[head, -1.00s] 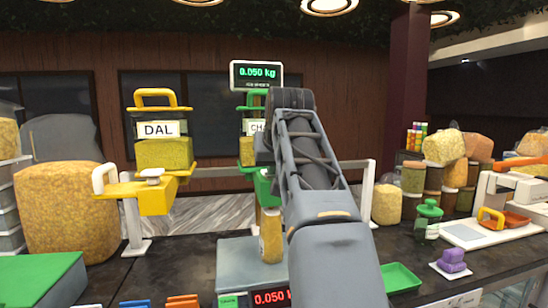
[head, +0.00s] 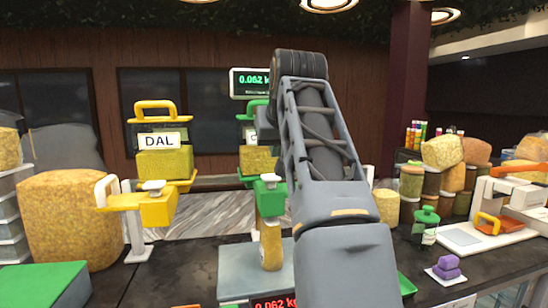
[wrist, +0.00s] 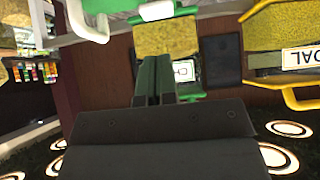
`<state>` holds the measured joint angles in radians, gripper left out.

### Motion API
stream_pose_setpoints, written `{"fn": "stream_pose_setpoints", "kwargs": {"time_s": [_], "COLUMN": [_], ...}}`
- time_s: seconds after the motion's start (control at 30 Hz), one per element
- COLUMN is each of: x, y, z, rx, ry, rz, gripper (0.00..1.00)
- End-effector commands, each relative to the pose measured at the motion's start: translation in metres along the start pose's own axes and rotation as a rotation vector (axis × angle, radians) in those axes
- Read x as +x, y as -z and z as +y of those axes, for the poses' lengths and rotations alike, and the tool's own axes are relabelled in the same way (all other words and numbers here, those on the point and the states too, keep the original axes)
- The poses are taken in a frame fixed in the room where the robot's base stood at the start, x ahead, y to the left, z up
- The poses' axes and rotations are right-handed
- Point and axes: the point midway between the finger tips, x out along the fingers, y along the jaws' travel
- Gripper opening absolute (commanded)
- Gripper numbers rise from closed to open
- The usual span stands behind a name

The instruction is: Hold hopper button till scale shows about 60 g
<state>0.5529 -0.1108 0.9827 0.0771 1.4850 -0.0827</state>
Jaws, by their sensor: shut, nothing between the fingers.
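The green hopper (head: 270,199) stands over the scale, its pale button (head: 269,178) on top in plain sight with nothing on it. It also shows upside down in the wrist view, with the button (wrist: 157,10) near the top edge. A jar-like tan container (head: 271,247) stands on the scale pan (head: 235,270) below the hopper. The raised scale display (head: 252,81) reads about 0.062 kg; the front display (head: 274,303) shows 0.062 too. My gripper (wrist: 154,60) is shut and empty, apart from the button. In the head view my arm largely hides it.
The yellow DAL hopper (head: 157,207) stands to the left. A large tan block (head: 70,215) and green box (head: 40,286) lie farther left. Jars, a purple stack (head: 447,267) and a white machine (head: 500,205) are at right.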

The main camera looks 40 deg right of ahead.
Motion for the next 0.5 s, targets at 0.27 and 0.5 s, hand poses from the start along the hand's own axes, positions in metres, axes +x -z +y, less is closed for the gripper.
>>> {"fn": "stream_pose_setpoints", "kwargs": {"time_s": [0.27,0.5], "x": [-0.036,-0.045], "y": [0.001,0.0], "z": [0.001,0.0], "rx": [0.001,0.001], "ry": [-0.001,-0.001], "rz": [0.0,-0.001], "gripper": [0.0,0.0]}}
